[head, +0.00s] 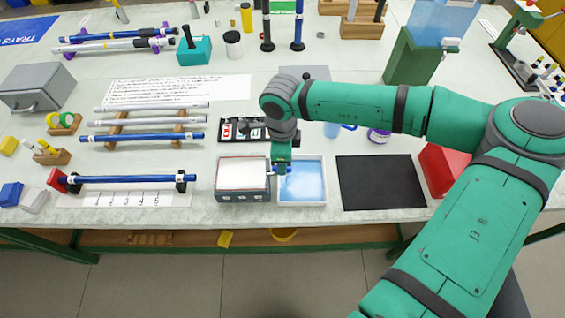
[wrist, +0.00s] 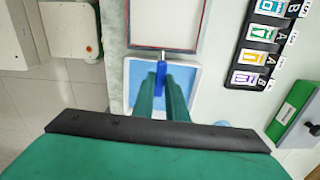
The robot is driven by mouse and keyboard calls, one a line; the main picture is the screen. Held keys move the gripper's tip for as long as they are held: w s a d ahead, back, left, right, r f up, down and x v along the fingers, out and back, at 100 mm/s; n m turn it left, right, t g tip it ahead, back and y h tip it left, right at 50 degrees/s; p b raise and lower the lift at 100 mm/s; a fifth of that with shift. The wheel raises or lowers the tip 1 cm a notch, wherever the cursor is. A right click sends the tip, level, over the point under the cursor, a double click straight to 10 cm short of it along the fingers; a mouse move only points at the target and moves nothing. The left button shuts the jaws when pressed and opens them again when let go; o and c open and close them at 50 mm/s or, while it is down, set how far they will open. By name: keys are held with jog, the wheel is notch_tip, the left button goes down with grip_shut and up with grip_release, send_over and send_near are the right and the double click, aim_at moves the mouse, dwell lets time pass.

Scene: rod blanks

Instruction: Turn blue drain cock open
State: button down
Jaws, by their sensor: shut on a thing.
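The blue drain cock (wrist: 160,72) is in the wrist view, on a short metal stem that runs to the tank (wrist: 165,47). Its blue lever points away from the tank wall, roughly in line with the stem. My gripper (wrist: 162,80) is shut on the lever, one green finger on each side; the fingers hide part of it. In the head view the tank (head: 243,196) is a dark-walled box with a whitish top. My gripper (head: 281,168) points down at its right side, where only a little blue of the cock shows.
A white tray with a blue inside (head: 302,203) lies under the cock, right of the tank. A black mat (head: 380,183) and a red bin (head: 437,168) are farther right. A blue rod on supports (head: 125,179) lies left. A black card strip (head: 240,129) is behind.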

jog(key=shift+n, duration=0.4)
jog(key=c, duration=2)
grip_release()
jog(key=shift+w, duration=0.1)
jog(key=shift+c, duration=0.2)
jog(key=shift+d+r, duration=0.15)
jog(key=shift+r, duration=0.15)
notch_tip(320, 180, up, 10)
jog(key=shift+r, duration=0.1)
